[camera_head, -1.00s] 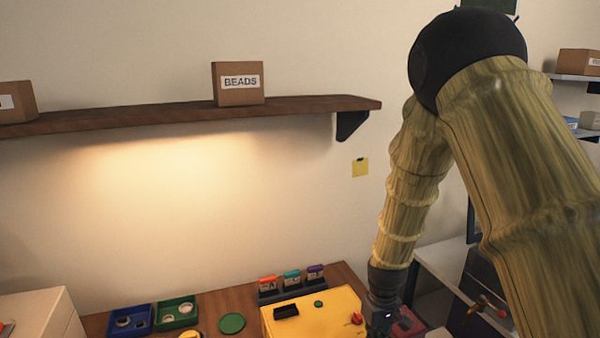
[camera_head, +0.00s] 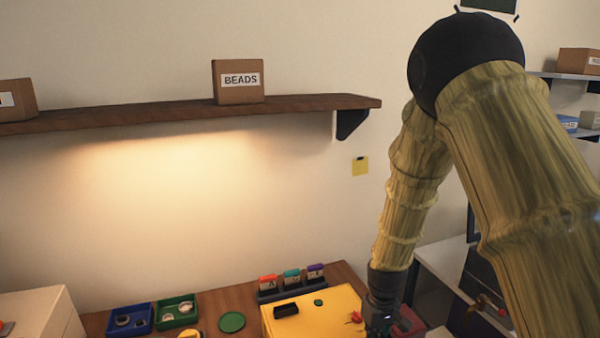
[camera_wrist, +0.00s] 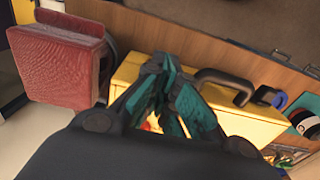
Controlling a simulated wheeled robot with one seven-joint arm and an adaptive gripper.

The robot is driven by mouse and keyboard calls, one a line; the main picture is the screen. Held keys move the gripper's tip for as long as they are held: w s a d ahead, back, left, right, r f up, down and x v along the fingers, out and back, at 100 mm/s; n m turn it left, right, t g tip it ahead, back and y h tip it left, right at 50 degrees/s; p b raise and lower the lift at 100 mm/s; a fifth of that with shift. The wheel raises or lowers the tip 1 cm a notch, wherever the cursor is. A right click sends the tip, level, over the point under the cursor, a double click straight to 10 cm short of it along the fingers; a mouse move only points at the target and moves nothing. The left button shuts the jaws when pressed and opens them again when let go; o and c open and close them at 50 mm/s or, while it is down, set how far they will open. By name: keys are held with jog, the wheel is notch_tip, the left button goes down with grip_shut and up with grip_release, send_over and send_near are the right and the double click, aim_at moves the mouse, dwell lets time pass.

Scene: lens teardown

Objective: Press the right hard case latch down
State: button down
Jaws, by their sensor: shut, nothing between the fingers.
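The yellow hard case (camera_head: 335,305) sits near the table's right end in the head view. In the wrist view the case (camera_wrist: 228,112) fills the middle, with a black handle (camera_wrist: 225,82) on it. My gripper (camera_head: 380,325) is at the case's right end; the head view shows it only partly. In the wrist view its dark teal fingers (camera_wrist: 166,68) are shut and empty, overlapping the case. I cannot make out the right latch clearly; the fingers cover part of the case there. I cannot tell whether the fingertips touch the case. A small red part (camera_head: 355,317) shows beside my gripper in the head view.
A dark red padded block (camera_wrist: 60,65) stands left of my fingers in the wrist view. Behind the case is a dark rack (camera_head: 265,295) with coloured cartridges. Blue (camera_head: 142,307) and green trays (camera_head: 190,301) and a green disc (camera_head: 231,322) lie to the left.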

jog(key=shift+s, duration=0.1)
notch_tip(320, 180, up, 7)
jog(key=p, duration=0.5)
dwell(0.7)
jog(key=shift+f, duration=0.15)
jog(key=s+d+f+m, duration=0.1)
jog(key=s+d+f, duration=0.1)
jog(key=s+f, duration=0.8)
jog(key=s+f+m, duration=0.1)
jog(key=s+f, duration=0.4)
jog(key=s, duration=0.4)
jog(key=s+d+f+m, duration=0.1)
jog(key=s+f, duration=0.4)
jog(key=s, duration=0.3)
jog(key=s+f+m, duration=0.1)
jog(key=s+f, duration=0.5)
jog(key=s, duration=0.3)
notch_tip(320, 180, down, 11)
jog(key=b, duration=1.1)
jog(key=shift+d, duration=0.2)
